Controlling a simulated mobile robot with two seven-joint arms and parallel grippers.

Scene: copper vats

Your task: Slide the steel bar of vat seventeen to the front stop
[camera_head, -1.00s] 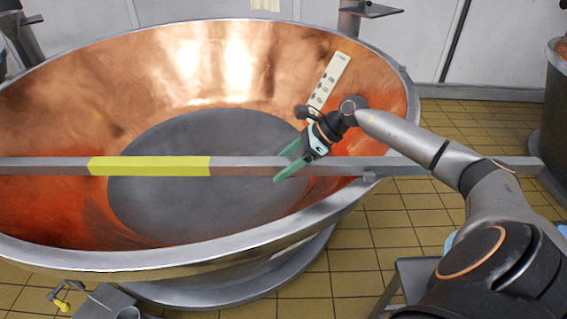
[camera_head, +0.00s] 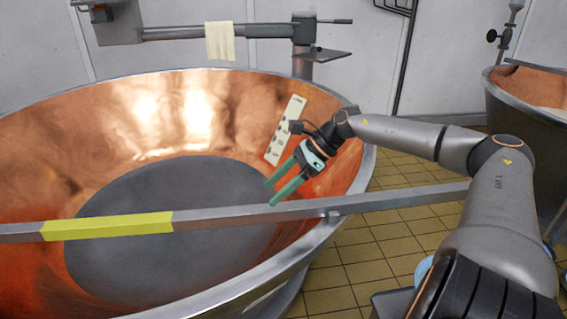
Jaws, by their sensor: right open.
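The steel bar (camera_head: 235,215) lies across the open copper vat (camera_head: 230,110), with a yellow band (camera_head: 107,227) on its left part. The bar is not between the fingers. My left gripper is not in view. The bar's left end is cut off by the picture edge. No vat number is readable.
A pale marked strip (camera_head: 285,130) stands against the vat's inner right wall. Behind the vat, a horizontal arm on a post (camera_head: 304,50) carries a cloth (camera_head: 219,42). Another vat (camera_head: 530,120) stands at right. Yellow tiled floor (camera_head: 385,235) is clear between them.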

